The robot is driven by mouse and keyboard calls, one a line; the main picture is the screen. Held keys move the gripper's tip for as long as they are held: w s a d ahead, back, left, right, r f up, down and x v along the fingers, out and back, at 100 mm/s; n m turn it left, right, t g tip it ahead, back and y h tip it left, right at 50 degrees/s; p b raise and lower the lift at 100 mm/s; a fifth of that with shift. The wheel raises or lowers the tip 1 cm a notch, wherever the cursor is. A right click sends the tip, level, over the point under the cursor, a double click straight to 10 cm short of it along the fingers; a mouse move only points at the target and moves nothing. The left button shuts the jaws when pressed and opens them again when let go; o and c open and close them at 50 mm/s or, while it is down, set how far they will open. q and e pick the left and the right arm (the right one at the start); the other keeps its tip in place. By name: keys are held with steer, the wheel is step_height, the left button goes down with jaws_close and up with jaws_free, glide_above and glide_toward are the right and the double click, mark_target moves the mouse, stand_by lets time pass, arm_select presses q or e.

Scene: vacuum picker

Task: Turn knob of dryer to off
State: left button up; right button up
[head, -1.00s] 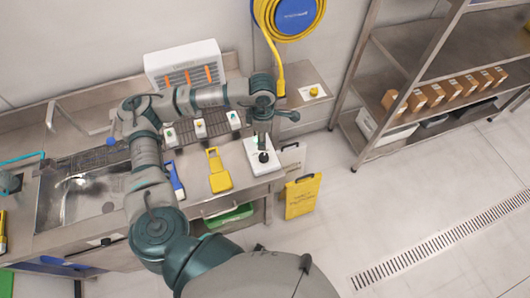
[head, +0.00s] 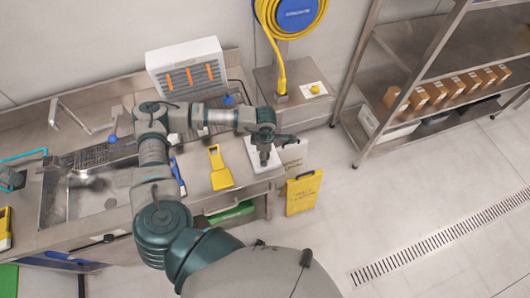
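A white box with orange vertical strips (head: 187,68), which could be the dryer, stands at the back of the steel counter. A white plate (head: 252,150) lies at the counter's right end. My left gripper (head: 264,160) points down over this plate and covers its middle, where the dark knob is hidden. The finger gap is seen edge-on and too small to read, so I cannot tell whether it touches the knob.
A yellow scoop-like tool (head: 220,168) and a blue-handled tool (head: 178,177) lie left of the plate. A sink (head: 100,190) is further left. A yellow sign (head: 302,194) stands beside the counter. A yellow knob (head: 315,90) sits on a side stand. The right floor is clear.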

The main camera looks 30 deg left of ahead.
arm_select(q)
steer(key=shift+a, duration=0.1)
steer(key=c, duration=1.1)
steer(key=shift+c, duration=0.2)
steer(key=shift+n, duration=0.3)
steer(key=shift+f+n+b, duration=0.1)
steer(key=shift+n+b, duration=0.7)
steer(key=shift+n, duration=0.3)
steer(key=n+b, duration=0.1)
steer(key=n, duration=0.2)
steer(key=shift+n+b, duration=0.3)
steer(key=n+b, duration=0.1)
steer(key=n, duration=0.2)
steer(key=shift+n, duration=0.3)
steer(key=shift+n+b, duration=0.4)
steer(key=shift+n, duration=1.5)
steer(key=shift+r, duration=0.2)
